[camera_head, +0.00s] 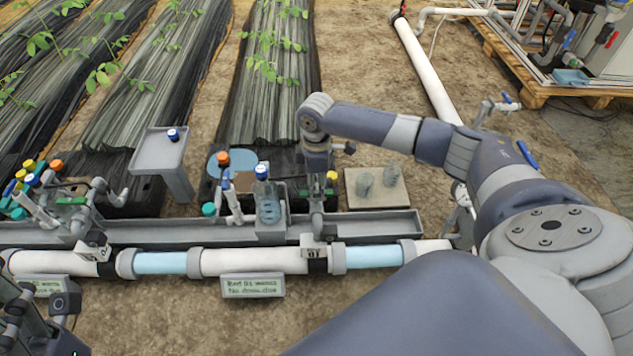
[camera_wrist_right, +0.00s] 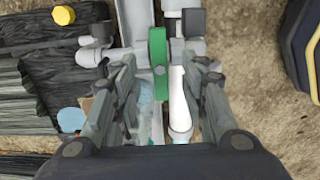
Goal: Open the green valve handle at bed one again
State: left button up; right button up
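The green valve handle (camera_wrist_right: 158,62) shows in the right wrist view as a narrow upright bar on grey pipe fittings. My right gripper (camera_wrist_right: 162,82) is open, with a finger on each side of the handle and a gap on both sides. In the head view my right gripper (camera_head: 317,188) points down over the valve riser behind the white pipe (camera_head: 250,261), and it mostly hides the handle there. My left gripper (camera_head: 60,305) is only partly in view at the lower left corner, away from this valve; its opening cannot be made out.
A grey trough (camera_head: 380,224) runs behind the pipe. A clear bottle (camera_head: 268,205) with a blue cap stands left of the right gripper. A slab (camera_head: 377,188) with two grey lumps lies to its right. A sign (camera_head: 253,286) stands in front. Another valve group (camera_head: 75,205) is farther left.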

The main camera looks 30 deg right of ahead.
jog(key=shift+f+b, duration=0.35)
jog(key=shift+f, duration=1.85)
